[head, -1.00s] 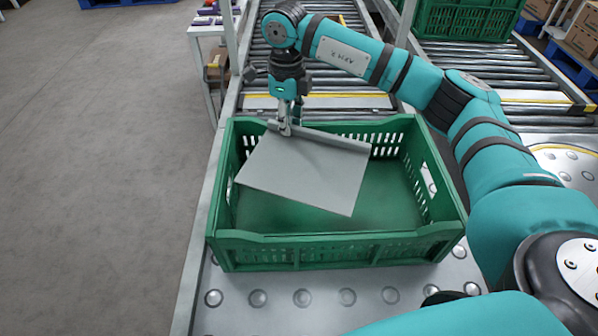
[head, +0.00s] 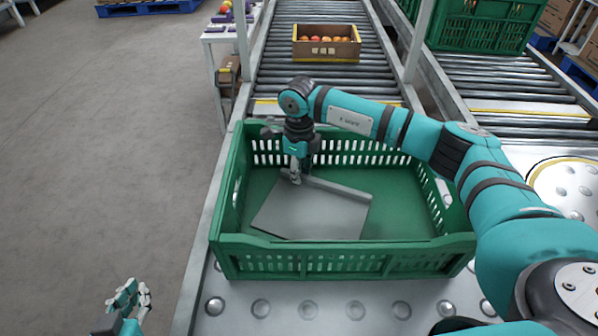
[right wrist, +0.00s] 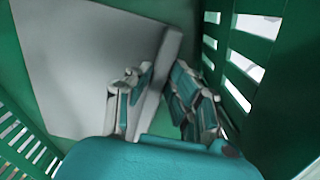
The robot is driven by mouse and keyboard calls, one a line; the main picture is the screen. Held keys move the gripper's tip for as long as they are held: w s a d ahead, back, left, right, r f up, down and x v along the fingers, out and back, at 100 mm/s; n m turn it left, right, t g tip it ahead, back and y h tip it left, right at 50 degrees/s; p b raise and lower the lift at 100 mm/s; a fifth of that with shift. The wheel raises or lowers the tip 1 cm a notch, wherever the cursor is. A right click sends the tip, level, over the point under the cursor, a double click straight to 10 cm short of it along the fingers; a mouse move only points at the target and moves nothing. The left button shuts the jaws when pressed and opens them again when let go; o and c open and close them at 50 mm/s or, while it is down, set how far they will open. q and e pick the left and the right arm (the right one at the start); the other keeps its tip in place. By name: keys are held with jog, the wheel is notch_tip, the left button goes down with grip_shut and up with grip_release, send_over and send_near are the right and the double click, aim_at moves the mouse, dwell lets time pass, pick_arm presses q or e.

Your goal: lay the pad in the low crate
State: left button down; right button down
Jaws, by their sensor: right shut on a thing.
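The grey pad (head: 318,212) is inside the green low crate (head: 345,243), turned at an angle to its walls. It is in the left and middle part, low near the floor; I cannot tell whether it lies fully flat. My right gripper (head: 295,177) points down into the crate and is shut on the pad's raised far edge. In the right wrist view the fingers (right wrist: 160,78) stand on either side of that edge, and the pad's grey face (right wrist: 85,65) spreads to the left. My left gripper (head: 137,287) is empty, with fingers apart, outside the crate at lower left.
The crate stands on a metal ball-transfer table (head: 330,305). A cardboard box of tomatoes (head: 326,47) sits on the roller conveyor behind it. Another green crate (head: 480,25) is at the back right.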

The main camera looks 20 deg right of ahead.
jog(key=c, duration=1.5)
grip_release()
